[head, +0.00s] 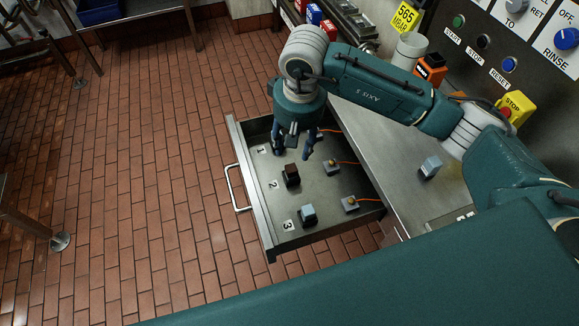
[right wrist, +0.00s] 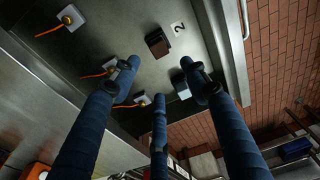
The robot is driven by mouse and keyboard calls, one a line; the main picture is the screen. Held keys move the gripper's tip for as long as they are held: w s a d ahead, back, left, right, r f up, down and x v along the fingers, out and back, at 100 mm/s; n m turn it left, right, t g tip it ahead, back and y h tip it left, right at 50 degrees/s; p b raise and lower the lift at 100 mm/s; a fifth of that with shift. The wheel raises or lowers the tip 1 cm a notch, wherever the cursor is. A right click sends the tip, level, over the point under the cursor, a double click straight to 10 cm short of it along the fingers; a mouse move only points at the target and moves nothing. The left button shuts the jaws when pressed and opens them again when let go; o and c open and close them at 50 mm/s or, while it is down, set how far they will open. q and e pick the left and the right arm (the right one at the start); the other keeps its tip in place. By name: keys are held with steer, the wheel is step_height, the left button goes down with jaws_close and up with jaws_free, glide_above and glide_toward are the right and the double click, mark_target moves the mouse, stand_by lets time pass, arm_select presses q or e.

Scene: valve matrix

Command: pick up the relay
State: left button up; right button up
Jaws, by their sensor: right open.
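Several small block-shaped parts are in view, and I cannot tell for sure which is the relay. In the open drawer (head: 297,237), a dark brown block (head: 291,175) stands by label 2 and a grey-topped dark block (head: 308,215) by label 3. My right gripper (head: 292,146) points down into the drawer near label 1, open. In the right wrist view a pale-and-dark block (right wrist: 181,87) shows beside one fingertip, partly hidden by the fingers; the brown block (right wrist: 157,42) lies farther off. My left gripper is not in view.
Small grey sensor boxes with orange wires (head: 350,203) line the drawer's inner side. Another grey block (head: 431,166) stands on the steel counter (head: 392,158). A control panel with buttons (head: 508,64) rises behind.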

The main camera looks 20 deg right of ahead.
steer(key=p, duration=0.1)
glide_above(291, 168)
steer(key=f, duration=0.5)
steer(key=shift+s+d, duration=0.15)
steer(key=shift+d, duration=0.2)
steer(key=f, duration=0.1)
steer(key=f+p, duration=0.2)
steer(key=f, duration=0.1)
steer(key=shift+a+f, duration=0.1)
steer(key=shift+a, duration=0.2)
steer(key=shift+f, duration=0.65)
steer(key=c, duration=1.1)
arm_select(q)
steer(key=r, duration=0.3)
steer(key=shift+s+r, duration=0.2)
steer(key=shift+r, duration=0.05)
arm_select(e)
steer(key=o, duration=1.1)
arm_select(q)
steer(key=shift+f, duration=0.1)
arm_select(e)
steer(key=shift+r, duration=0.1)
